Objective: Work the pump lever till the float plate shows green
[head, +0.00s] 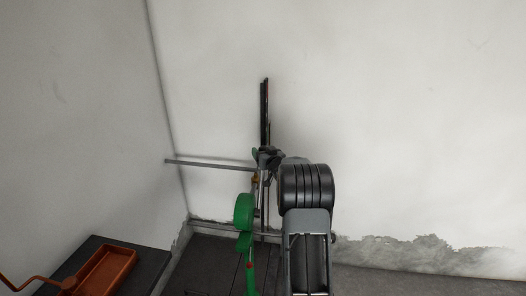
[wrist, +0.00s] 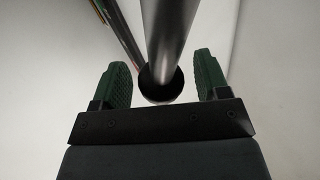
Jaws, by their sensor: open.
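My gripper (wrist: 161,72) is open in the wrist view, with one green-padded finger on each side of a grey rod (wrist: 170,35). The rod ends in a dark round tip between the fingers, with gaps on both sides. In the head view my gripper (head: 266,156) is small and dark, beside the right end of a thin horizontal grey bar (head: 212,164), which looks like the pump lever. A green pump-like body (head: 244,212) stands below, partly covered by my arm. I cannot make out the float plate or its colour.
Dark upright rods (head: 264,112) rise above the gripper before the white wall. A dark table (head: 130,250) at lower left bears an orange tray (head: 107,268) and an orange crank (head: 40,280). The left wall is close; the area to the right looks clear.

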